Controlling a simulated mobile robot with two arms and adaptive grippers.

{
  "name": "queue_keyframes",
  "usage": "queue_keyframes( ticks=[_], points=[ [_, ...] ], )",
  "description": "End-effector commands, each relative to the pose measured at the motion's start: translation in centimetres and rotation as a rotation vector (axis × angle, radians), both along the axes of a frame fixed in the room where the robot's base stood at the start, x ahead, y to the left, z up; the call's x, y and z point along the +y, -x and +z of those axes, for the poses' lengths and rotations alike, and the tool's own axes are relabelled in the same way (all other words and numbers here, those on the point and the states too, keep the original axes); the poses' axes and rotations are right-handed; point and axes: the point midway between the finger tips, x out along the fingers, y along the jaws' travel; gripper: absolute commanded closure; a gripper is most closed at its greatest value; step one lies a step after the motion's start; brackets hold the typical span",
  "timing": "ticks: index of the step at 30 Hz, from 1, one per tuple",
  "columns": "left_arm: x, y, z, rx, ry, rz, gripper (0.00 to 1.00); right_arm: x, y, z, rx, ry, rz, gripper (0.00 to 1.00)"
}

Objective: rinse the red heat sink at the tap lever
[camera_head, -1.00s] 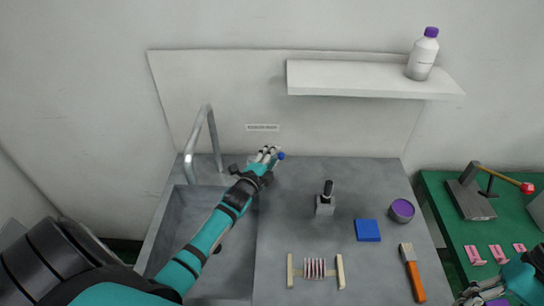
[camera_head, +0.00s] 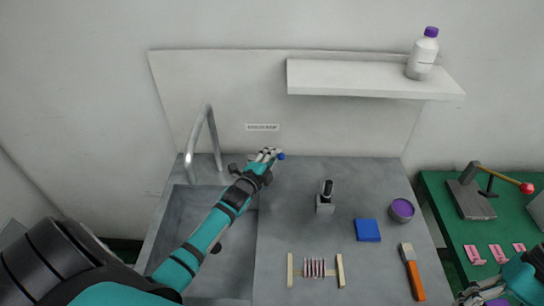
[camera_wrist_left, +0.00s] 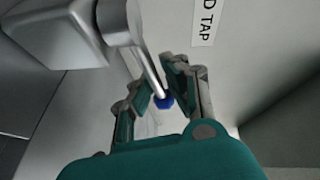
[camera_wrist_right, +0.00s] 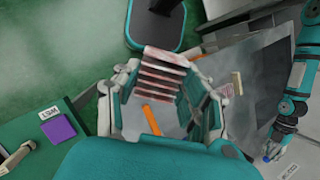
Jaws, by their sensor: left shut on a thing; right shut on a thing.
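My left gripper (camera_head: 267,156) is at the back of the counter, right of the tap spout (camera_head: 203,140). In the left wrist view its fingers are closed around the tap lever's blue end (camera_wrist_left: 163,100), at the tip of a thin grey rod. My right gripper (camera_wrist_right: 165,112) holds a finned block with red and pale fins, the red heat sink (camera_wrist_right: 160,75), between its fingers. In the head view the right hand is at the lower right edge and its load is not visible there. The sink basin (camera_head: 185,215) is partly hidden by my left arm.
A similar striped finned piece (camera_head: 315,268) lies between wooden bars on the counter. A black-topped lever fixture (camera_head: 326,198), blue sponge (camera_head: 367,230), purple-topped tin (camera_head: 402,210) and orange-handled brush (camera_head: 412,270) stand nearby. A shelf (camera_head: 370,80) holds a bottle (camera_head: 423,55). A green table (camera_head: 505,225) is at right.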

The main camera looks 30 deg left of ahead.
Motion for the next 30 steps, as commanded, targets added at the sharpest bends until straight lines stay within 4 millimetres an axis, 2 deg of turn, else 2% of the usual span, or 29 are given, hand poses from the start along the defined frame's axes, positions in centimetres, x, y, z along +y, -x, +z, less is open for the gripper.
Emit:
queue_keyframes(
  ticks=[1,12,24,25,30],
  points=[
    [0.0,0.3,-0.6,0.015,-0.010,-0.020,1.00,0.0,0.0,0.0,0.000,0.000,0.000,0.90],
    [-0.4,1.4,-0.8,0.018,-0.010,-0.195,1.00,0.0,0.0,-0.2,0.000,0.000,0.000,0.90],
    [-0.6,1.6,-1.0,0.024,-0.004,-0.214,1.00,0.0,0.0,-0.2,0.000,0.000,0.000,0.90],
    [-0.6,1.6,-1.0,0.025,-0.004,-0.214,0.88,0.0,0.0,-0.2,0.000,0.000,0.000,0.90],
    [-0.6,1.6,-0.9,0.020,-0.003,-0.214,0.66,0.0,0.0,-0.2,0.000,0.000,0.000,0.90]
  ],
)
